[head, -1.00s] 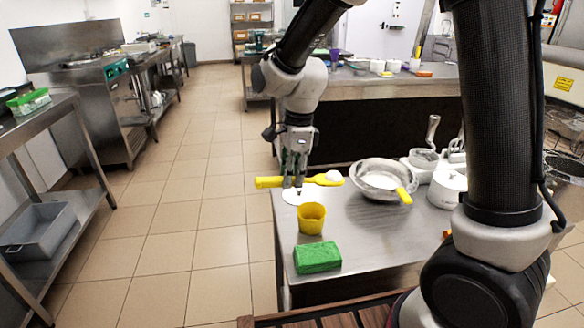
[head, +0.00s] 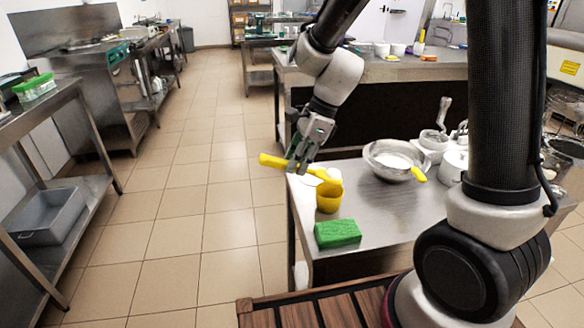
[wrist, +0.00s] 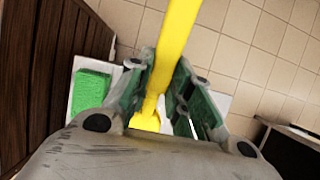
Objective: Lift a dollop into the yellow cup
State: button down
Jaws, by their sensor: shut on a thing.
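My gripper (head: 302,166) is shut on the handle of a yellow spatula (head: 271,160). The spatula slopes down to the right, and its head is over or at the rim of the yellow cup (head: 327,202). A white dollop (head: 334,173) shows at the head; whether it still rests fully on it I cannot tell. The cup stands upright near the table's left edge. In the wrist view the yellow handle (wrist: 174,40) runs between my fingers, which hide much of what lies below.
A green sponge (head: 337,233) lies in front of the cup. A metal bowl (head: 378,167) with white contents and a yellow-handled tool stands at the back right of the steel table (head: 385,217). Table space right of the cup is clear.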

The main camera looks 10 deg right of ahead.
jog(key=d+r+y, duration=0.1)
jog(key=y, duration=0.1)
jog(key=d+r+y, duration=0.1)
jog(key=d+y, duration=0.1)
jog(key=d+r+y, duration=0.2)
jog(key=shift+d+y, duration=0.1)
jog(key=shift+y, duration=0.2)
jog(key=shift+d+r+y, duration=0.3)
jog(key=shift+d+y, duration=0.4)
jog(key=shift+y, duration=0.15)
jog(key=shift+d+r+y, duration=0.25)
jog(key=shift+d+y, duration=0.45)
jog(key=shift+y, duration=0.15)
